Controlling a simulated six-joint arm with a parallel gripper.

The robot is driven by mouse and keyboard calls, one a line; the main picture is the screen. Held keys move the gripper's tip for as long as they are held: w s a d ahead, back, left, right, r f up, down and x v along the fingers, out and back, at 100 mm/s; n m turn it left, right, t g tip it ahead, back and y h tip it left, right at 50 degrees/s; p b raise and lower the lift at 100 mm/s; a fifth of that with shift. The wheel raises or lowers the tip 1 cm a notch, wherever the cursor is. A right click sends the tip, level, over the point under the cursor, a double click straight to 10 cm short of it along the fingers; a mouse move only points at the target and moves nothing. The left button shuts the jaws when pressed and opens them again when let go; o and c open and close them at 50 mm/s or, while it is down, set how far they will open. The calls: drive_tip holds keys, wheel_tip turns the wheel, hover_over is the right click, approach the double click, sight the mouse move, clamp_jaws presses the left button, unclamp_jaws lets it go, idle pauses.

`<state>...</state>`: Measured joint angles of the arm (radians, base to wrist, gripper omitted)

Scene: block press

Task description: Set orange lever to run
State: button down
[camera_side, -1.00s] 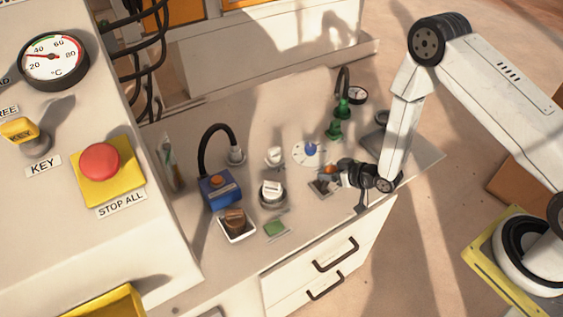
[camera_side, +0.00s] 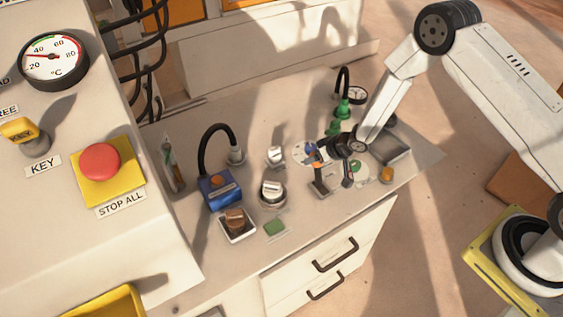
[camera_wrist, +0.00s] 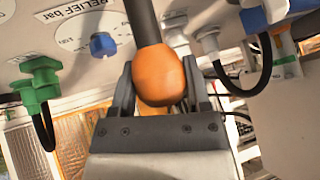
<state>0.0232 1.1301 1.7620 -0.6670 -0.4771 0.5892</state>
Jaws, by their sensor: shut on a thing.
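The orange lever's rounded knob (camera_wrist: 158,76) fills the middle of the wrist view, on a dark shaft (camera_wrist: 143,20). My gripper (camera_wrist: 160,90) is shut on this knob, with one dark finger on each side. In the side view, my gripper (camera_side: 322,150) is over the lever, beside the blue dial knob. The lever's shaft (camera_side: 318,174) rises from its base, and its orange knob is mostly hidden by the fingers. Any run marking is not readable.
A blue relief knob (camera_wrist: 102,44) on a white dial is close by. Green valves (camera_side: 342,108) stand behind my gripper. A white-topped knob (camera_side: 271,190), a blue box (camera_side: 217,188) with an orange button and a brown rocker switch (camera_side: 235,218) are to the left.

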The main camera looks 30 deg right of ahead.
drive_tip(key=shift+w+f, duration=0.25)
drive_tip(key=shift+w, duration=0.55)
drive_tip(key=shift+c, duration=0.3)
unclamp_jaws()
drive_tip(key=shift+s+r, duration=0.1)
drive_tip(key=v, duration=0.7)
drive_tip(key=shift+s+r, duration=0.15)
drive_tip(key=shift+r, duration=0.05)
drive_tip(key=shift+d, duration=0.15)
